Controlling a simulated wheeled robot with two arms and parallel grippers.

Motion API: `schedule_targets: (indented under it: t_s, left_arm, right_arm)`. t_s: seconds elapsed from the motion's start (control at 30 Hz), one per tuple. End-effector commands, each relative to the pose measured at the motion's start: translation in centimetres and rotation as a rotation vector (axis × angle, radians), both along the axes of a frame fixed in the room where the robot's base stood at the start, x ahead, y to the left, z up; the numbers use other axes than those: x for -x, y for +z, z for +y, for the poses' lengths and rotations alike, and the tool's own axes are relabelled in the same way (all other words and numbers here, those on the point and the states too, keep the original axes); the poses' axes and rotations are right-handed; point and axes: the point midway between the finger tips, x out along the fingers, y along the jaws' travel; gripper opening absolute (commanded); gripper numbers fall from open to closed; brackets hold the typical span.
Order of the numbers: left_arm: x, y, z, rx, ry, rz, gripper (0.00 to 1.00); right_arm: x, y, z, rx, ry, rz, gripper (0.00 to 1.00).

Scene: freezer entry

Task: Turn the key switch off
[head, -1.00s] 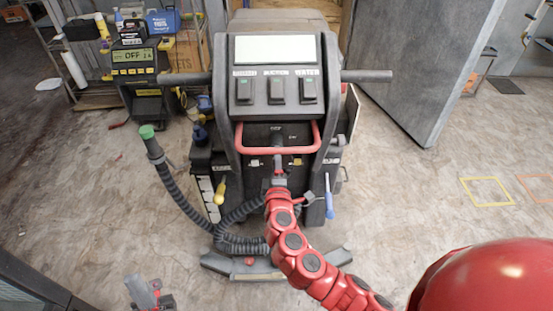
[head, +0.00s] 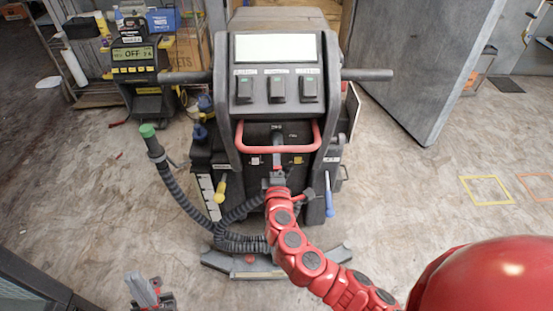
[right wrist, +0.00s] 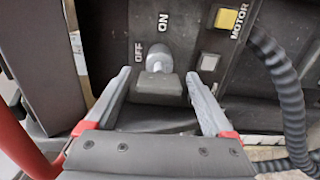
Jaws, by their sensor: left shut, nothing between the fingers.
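The key switch (right wrist: 158,62) is a grey round knob with a flat grip on a dark panel, with ON and OFF labels beside it in the right wrist view. In the head view the key switch (head: 277,138) is small, behind the red handle bar of the floor machine (head: 234,70). My right gripper (right wrist: 163,92) is open, one finger on each side of the key's grip, with gaps visible. In the head view my right gripper (head: 277,160) is at the panel below the key. My left gripper (head: 145,288) is shut and empty at the bottom left, away from the machine.
The red handle bar (head: 312,138) frames the key panel. A yellow MOTOR button (right wrist: 228,18) and a black hose (right wrist: 280,80) lie right of the key. A grey door (head: 425,70) stands at the right.

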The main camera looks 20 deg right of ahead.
Motion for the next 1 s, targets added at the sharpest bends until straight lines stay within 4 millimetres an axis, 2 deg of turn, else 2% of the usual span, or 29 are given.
schedule_targets:
  t_s: [0.3,0.47,1.0]
  left_arm:
    - [0.0,0.0,0.0,0.0,0.0,0.0,0.0]
    - [0.0,-0.2,0.0,0.0,0.0,0.0,0.0]
    - [0.0,-1.8,0.0,0.0,0.0,0.0,0.0]
  right_arm:
    - [0.2,0.0,0.0,0.0,0.0,-0.001,0.88]
    - [1.8,0.0,0.6,0.0,0.004,-0.003,0.88]
    - [14.4,-0.3,4.2,0.002,0.006,0.002,0.88]
